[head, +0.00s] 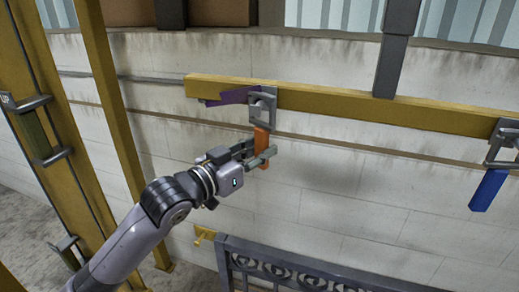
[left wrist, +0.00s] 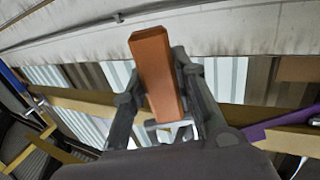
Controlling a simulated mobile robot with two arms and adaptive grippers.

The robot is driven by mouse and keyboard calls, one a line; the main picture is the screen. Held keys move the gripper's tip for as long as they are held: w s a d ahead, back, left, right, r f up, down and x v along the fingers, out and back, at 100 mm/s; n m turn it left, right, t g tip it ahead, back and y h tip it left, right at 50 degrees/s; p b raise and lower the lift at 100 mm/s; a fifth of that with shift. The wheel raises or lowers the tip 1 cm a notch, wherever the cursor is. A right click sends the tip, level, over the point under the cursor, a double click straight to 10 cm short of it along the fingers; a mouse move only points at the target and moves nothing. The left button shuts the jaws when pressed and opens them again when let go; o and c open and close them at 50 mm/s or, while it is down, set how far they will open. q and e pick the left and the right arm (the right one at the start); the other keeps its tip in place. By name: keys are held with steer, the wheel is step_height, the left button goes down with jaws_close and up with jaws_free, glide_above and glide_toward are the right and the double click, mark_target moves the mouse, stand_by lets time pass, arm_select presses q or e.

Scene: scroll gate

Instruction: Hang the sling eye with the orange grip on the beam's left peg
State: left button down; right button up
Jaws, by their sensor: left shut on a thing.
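My left gripper (head: 257,155) is shut on the orange grip (head: 262,146), just below the left part of the yellow beam (head: 335,104). The grip also shows upright between the fingers in the left wrist view (left wrist: 157,75). Above the grip, the grey sling eye (head: 270,121) is up against the beam's front, at a round peg end (head: 259,104). I cannot tell whether the eye is around the peg or only in front of it. My right gripper is not in view.
A purple piece (head: 232,96) sits on the beam just left of the eye. A blue grip (head: 489,189) hangs tilted from a grey eye at the right. A dark ornate gate panel (head: 300,275) is below; a yellow post (head: 113,120) stands left.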

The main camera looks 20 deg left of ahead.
arm_select(q)
steer(key=c, duration=1.2)
jaws_free()
steer(key=shift+o, duration=1.2)
step_height(320, 180, down, 12)
steer(key=b, duration=0.7)
steer(key=shift+r, duration=0.25)
